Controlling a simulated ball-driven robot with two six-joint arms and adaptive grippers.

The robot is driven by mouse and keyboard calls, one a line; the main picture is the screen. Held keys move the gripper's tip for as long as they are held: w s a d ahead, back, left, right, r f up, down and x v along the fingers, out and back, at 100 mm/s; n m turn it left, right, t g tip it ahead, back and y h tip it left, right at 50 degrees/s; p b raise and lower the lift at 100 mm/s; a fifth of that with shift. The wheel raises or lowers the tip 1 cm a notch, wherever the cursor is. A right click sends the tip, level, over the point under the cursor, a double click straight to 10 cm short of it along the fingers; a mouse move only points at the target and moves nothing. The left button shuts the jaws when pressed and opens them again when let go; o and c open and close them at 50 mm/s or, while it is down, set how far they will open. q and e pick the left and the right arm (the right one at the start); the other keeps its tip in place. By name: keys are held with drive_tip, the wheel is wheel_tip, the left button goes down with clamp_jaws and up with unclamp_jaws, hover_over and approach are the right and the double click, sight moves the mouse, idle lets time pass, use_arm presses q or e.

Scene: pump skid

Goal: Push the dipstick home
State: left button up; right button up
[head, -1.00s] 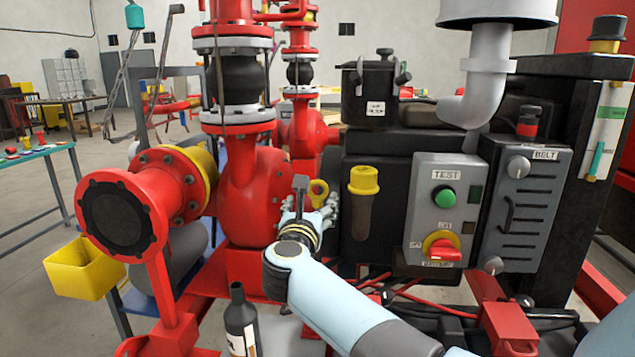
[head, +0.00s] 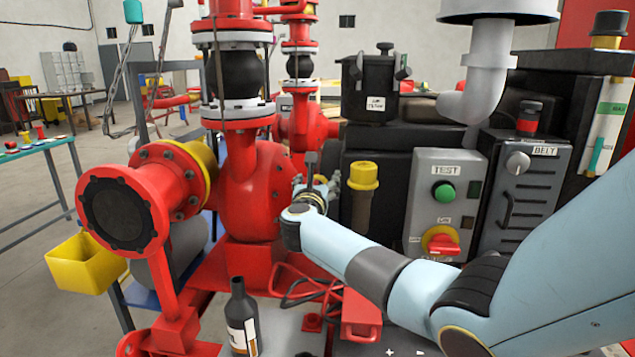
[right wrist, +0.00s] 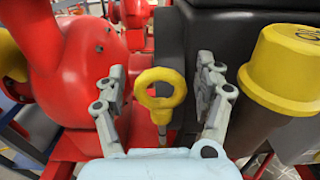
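The dipstick has a yellow ring handle (right wrist: 160,105) on a short stem, upright in the middle of the right wrist view. In the head view only a bit of yellow (head: 320,180) shows behind my right gripper (head: 318,188). In the right wrist view my right gripper (right wrist: 162,70) is open, with one finger on each side of the ring and a gap on both sides. The stem's lower end and where it sits are hidden. My left gripper is not in view.
A yellow-capped filler pipe (head: 363,177) stands close to the right of the gripper. The red pump housing (head: 262,190) is close on the left. A grey TEST box (head: 445,200) is farther right. A dark bottle (head: 241,315) stands in front.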

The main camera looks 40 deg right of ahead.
drive_tip(key=c, duration=1.4)
drive_tip(key=shift+w+f, duration=0.1)
drive_tip(key=shift+f, duration=0.05)
clamp_jaws()
drive_tip(key=shift+d+f, duration=0.1)
drive_tip(key=shift+f, duration=0.15)
